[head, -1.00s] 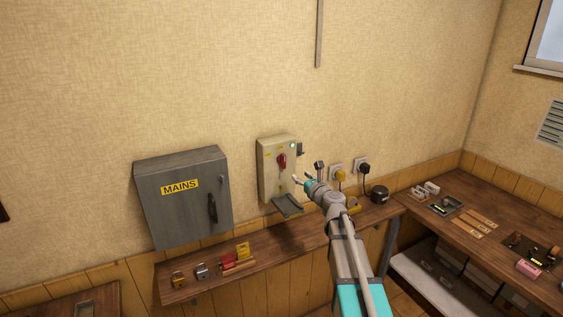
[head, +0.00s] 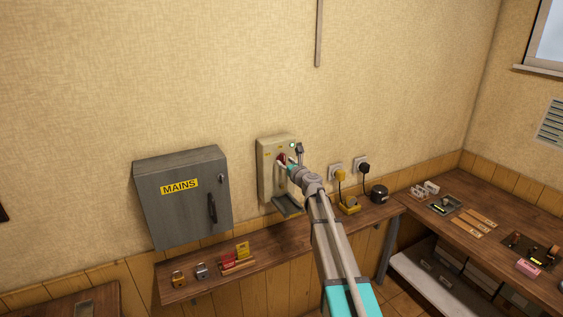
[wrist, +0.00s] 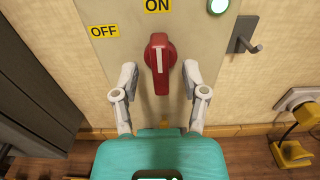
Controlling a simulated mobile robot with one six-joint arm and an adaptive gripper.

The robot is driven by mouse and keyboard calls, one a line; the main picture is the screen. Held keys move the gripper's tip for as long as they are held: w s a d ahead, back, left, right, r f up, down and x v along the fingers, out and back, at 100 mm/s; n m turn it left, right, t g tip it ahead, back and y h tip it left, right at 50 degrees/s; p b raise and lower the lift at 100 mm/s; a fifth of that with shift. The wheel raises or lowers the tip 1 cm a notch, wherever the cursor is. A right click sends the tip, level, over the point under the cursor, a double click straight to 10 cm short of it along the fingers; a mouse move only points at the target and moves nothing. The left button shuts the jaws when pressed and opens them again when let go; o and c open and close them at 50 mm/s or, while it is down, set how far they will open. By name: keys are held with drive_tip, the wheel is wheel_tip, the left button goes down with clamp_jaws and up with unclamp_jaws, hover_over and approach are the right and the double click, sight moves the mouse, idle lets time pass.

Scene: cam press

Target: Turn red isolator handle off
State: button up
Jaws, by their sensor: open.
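The red isolator handle (wrist: 158,60) sits on the front of a cream isolator box (head: 265,175) on the wall. In the wrist view its white line stands upright, toward the yellow ON label (wrist: 158,5). The yellow OFF label (wrist: 105,31) is to its upper left. A green lamp (wrist: 218,6) is lit at the upper right. My gripper (wrist: 158,78) is open, with one finger on each side of the handle's lower part. Gaps show between the fingers and the handle. In the head view my gripper (head: 284,164) partly hides the handle (head: 281,158).
A grey MAINS cabinet (head: 182,205) stands out left of the isolator. A hook (wrist: 242,38) juts from the wall at the isolator's right. A wooden shelf (head: 210,277) below holds padlocks and tags. Plugged sockets (head: 336,171) are to the right.

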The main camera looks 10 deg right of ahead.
drive_tip(key=shift+x, duration=0.95)
